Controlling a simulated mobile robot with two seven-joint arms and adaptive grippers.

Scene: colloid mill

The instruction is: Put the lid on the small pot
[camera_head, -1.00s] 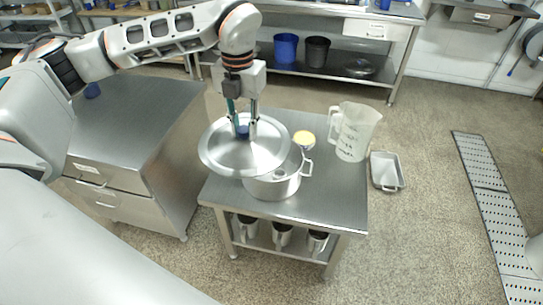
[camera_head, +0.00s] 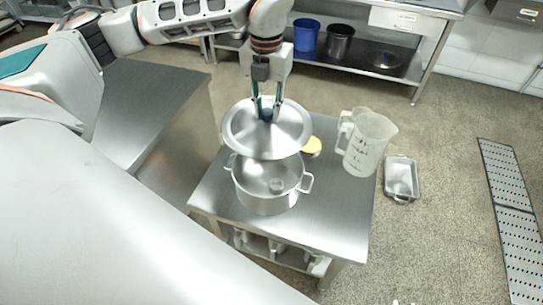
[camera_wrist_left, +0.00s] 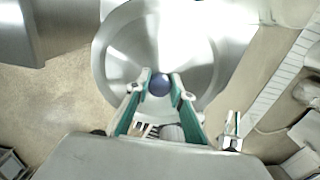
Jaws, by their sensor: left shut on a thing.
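My left gripper (camera_head: 267,108) is shut on the blue knob of the silver lid (camera_head: 245,135) and holds the lid level in the air. The wrist view shows the two teal fingertips (camera_wrist_left: 161,82) on either side of the knob, with the lid (camera_wrist_left: 195,50) beyond. The small steel pot (camera_head: 268,200) stands upright and uncovered on the small steel table (camera_head: 330,215), its handles to either side. The lid is above the pot's far side, and the pot's opening shows in front of it. My right gripper (camera_wrist_left: 233,130) seems to show partly at the wrist view's lower right.
A translucent measuring jug (camera_head: 366,145) stands right of the pot. A yellow round thing (camera_head: 312,145) lies behind the pot. A steel counter (camera_head: 150,100) is at the left. A grey tray (camera_head: 401,178) lies right of the table. The table's front right is clear.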

